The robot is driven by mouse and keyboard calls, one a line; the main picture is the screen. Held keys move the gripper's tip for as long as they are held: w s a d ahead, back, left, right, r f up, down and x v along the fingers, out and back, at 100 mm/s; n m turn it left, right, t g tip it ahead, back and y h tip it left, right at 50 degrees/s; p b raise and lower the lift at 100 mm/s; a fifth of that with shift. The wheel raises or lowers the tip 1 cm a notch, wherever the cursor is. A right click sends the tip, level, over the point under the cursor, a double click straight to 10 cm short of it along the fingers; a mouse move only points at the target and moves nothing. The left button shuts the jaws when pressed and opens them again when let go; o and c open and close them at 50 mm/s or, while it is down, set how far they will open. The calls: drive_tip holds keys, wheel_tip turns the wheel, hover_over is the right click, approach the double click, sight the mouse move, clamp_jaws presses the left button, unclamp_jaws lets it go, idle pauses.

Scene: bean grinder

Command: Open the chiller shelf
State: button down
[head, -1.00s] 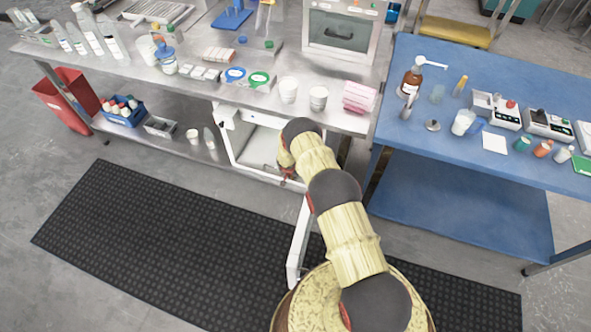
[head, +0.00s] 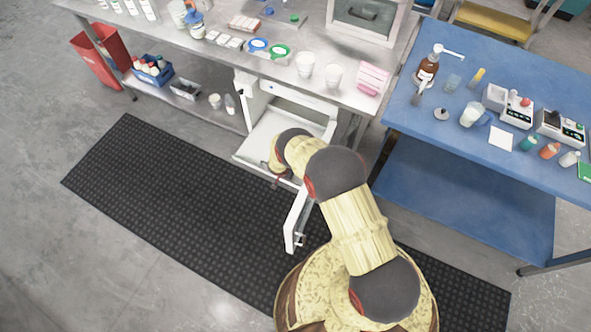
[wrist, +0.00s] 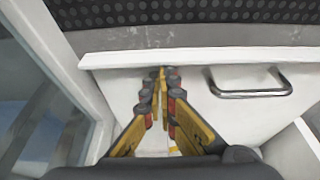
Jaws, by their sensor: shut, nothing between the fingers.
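The chiller (head: 242,100) is a white cabinet under the steel bench, with its door (head: 292,225) swung open towards me. A white shelf (head: 268,138) sticks out of its opening, like a shallow drawer. In the wrist view a white panel (wrist: 225,115) with a dark bar handle (wrist: 250,92) is close below the camera; I take it as part of the shelf. My gripper (head: 277,182) is low at the shelf's outer edge, shut and empty. In the wrist view its fingertips (wrist: 161,75) are together, left of the handle. Whether they touch the panel I cannot tell.
The open door stands close beside my arm. The blue table (head: 420,118) stands to the right. A blue crate (head: 152,72) and a red bin (head: 98,58) are at the left. The black floor mat (head: 150,170) is clear left of the chiller.

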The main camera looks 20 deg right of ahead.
drive_tip(key=shift+s+a+p, duration=0.4)
drive_tip(key=shift+s+a, duration=1)
drive_tip(key=shift+a, duration=0.05)
drive_tip(key=shift+r, duration=0.1)
